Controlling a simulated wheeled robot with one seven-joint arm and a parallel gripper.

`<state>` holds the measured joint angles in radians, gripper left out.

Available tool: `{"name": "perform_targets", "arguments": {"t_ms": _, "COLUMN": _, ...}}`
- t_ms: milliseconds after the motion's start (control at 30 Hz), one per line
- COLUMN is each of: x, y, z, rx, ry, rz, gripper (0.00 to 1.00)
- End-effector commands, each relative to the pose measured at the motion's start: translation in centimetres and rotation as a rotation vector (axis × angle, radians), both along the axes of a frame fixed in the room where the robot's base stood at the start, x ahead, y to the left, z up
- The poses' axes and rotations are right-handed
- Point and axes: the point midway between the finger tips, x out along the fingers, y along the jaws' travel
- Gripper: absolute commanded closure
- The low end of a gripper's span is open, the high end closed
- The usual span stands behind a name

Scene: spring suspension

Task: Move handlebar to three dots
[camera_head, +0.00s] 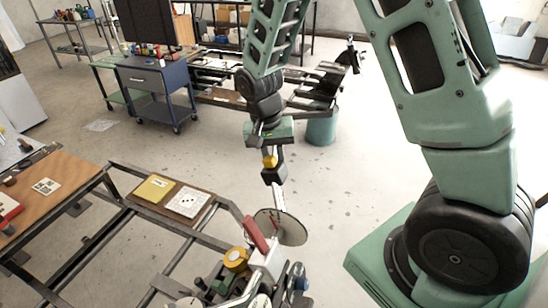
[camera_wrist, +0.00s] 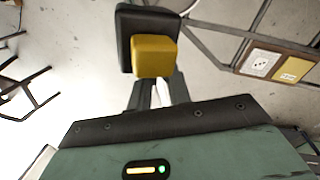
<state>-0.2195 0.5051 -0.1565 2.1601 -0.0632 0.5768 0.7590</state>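My gripper (camera_head: 268,146) points down near the middle of the head view, above the disc mechanism. In the wrist view its dark fingers (camera_wrist: 159,92) reach to a yellow cube (camera_wrist: 155,57) joined to a larger black block (camera_wrist: 148,25), and are closed on it. I take this piece for the handlebar; its yellow part (camera_head: 269,161) and black part (camera_head: 273,175) show below the gripper in the head view. The white plate with small dark dots (camera_head: 187,202) lies on a brown board to the left, also in the wrist view (camera_wrist: 262,63). The dots are too small to count surely.
A yellow plate (camera_head: 152,188) lies beside the dotted plate. A metal disc (camera_head: 283,228) and a red-handled mechanism (camera_head: 255,234) stand under and in front of my gripper. The metal frame (camera_head: 120,172) has open gaps. A blue cart (camera_head: 150,80) stands behind on open floor.

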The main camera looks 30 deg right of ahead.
Motion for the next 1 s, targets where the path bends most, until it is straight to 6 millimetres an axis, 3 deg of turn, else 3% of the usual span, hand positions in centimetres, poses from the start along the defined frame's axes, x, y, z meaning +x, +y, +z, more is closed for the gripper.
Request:
{"name": "perform_targets", "arguments": {"t_ms": 267, "x": -0.3, "y": -0.3, "z": 0.3, "rx": 0.035, "ry": -0.052, "rz": -0.003, "gripper": 1.0}}
{"name": "perform_targets", "arguments": {"t_ms": 600, "x": -1.4, "y": -1.0, "z": 2.2, "rx": 0.095, "ry": -0.199, "rz": 0.009, "gripper": 1.0}}
{"name": "perform_targets", "arguments": {"t_ms": 933, "x": -1.5, "y": -1.2, "z": 2.1, "rx": 0.088, "ry": -0.202, "rz": 0.011, "gripper": 1.0}}
{"name": "perform_targets", "arguments": {"t_ms": 967, "x": -1.5, "y": -1.2, "z": 2.1, "rx": 0.088, "ry": -0.202, "rz": 0.011, "gripper": 0.75}}
{"name": "perform_targets", "arguments": {"t_ms": 1000, "x": -1.5, "y": -1.2, "z": 2.0, "rx": 0.088, "ry": -0.203, "rz": 0.01, "gripper": 0.64}}
